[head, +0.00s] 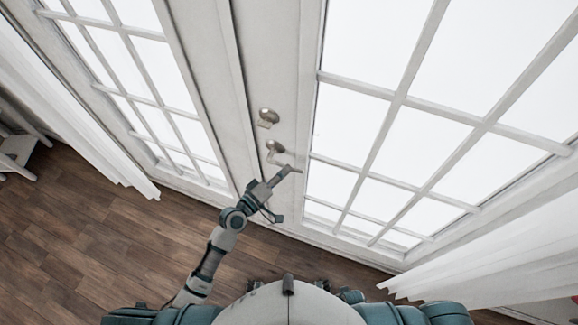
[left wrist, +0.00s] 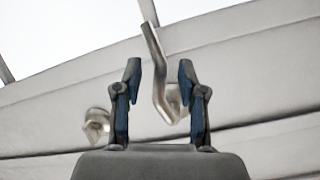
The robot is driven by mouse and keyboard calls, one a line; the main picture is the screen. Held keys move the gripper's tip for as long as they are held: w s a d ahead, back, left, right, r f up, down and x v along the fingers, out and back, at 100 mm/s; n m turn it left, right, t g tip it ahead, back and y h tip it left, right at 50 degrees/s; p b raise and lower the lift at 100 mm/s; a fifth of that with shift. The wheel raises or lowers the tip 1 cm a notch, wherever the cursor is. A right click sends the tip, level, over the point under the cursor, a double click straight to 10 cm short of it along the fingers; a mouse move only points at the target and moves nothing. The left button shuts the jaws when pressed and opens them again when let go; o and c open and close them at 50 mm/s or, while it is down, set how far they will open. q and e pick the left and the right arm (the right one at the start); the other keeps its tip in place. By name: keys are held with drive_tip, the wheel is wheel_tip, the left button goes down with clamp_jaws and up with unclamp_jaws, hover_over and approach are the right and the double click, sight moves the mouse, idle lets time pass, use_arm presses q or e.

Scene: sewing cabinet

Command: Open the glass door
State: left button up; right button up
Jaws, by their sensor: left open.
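The glass door (head: 399,100) is white with a grid of bright panes, and it looks shut. A metal lever handle (head: 274,148) sits on its left stile, below a round metal lock knob (head: 268,117). My left gripper (head: 277,181) is open just in front of the lever, near its free end. In the left wrist view the two fingers of the left gripper (left wrist: 160,72) stand apart, with the lever (left wrist: 157,70) showing between them. I cannot tell whether they touch it. The lock knob (left wrist: 96,125) is left of the fingers there. My right gripper is out of view.
A second paned door (head: 130,85) stands to the left. White curtains hang at the left (head: 75,115) and at the lower right (head: 500,262). A white piece of furniture (head: 17,152) is at the far left. The wooden floor (head: 95,240) is clear at the lower left.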

use_arm(q)
drive_tip(key=shift+x, duration=0.95)
drive_tip(key=shift+w, duration=0.25)
drive_tip(key=shift+a, duration=0.1)
